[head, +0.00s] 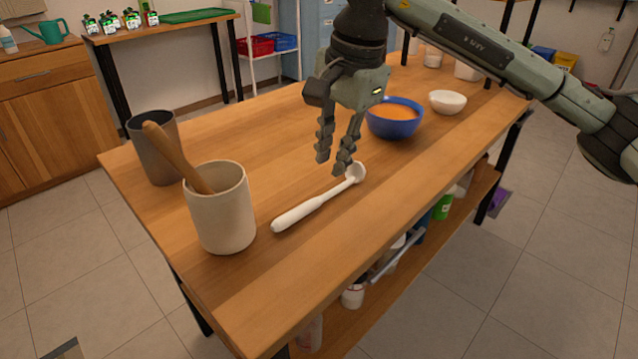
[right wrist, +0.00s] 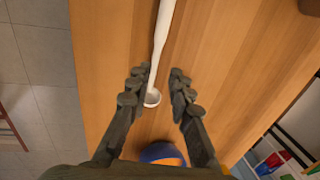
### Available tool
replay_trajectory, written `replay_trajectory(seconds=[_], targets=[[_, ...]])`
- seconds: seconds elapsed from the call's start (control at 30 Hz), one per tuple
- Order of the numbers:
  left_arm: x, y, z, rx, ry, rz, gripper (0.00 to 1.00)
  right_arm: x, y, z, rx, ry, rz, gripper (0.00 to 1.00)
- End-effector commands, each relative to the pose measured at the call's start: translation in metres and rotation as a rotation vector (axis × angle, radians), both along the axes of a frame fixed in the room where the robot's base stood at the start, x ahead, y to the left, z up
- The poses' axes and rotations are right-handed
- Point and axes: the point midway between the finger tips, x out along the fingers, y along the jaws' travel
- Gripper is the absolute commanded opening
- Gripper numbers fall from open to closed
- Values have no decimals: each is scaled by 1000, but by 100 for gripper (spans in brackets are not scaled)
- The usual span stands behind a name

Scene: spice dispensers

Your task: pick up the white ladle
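The white ladle (head: 318,200) lies on the wooden table, its handle toward the front left and its small bowl end toward the back right. My right gripper (head: 335,168) is above the table near the ladle's bowl end, fingers pointing down. In the right wrist view the open fingers (right wrist: 160,82) are on either side of the ladle (right wrist: 157,60), near its bowl end, with gaps to both sides. Nothing is held. My left gripper is not in view.
A beige cup (head: 222,215) with a wooden utensil (head: 178,155) and a dark cup (head: 157,165) stand left of the ladle. A blue bowl (head: 393,128) with orange contents and a white bowl (head: 447,102) stand behind my gripper. The table's front right is clear.

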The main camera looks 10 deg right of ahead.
Motion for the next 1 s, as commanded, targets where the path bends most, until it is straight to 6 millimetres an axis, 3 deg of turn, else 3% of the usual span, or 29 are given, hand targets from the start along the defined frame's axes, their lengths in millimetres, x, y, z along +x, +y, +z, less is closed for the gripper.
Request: replay_trajectory(seconds=[0.33,0.5,0.77,0.93,1.0], targets=[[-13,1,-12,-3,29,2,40,3,3,-36,-1,4,1,20],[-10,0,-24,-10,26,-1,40,6,6,-61,0,4,-1,20],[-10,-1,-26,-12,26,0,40,8,7,-68,0,0,0,20],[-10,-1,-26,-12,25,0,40,8,7,-68,1,1,0,1],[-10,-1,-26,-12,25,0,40,8,7,-68,1,1,0,0]])
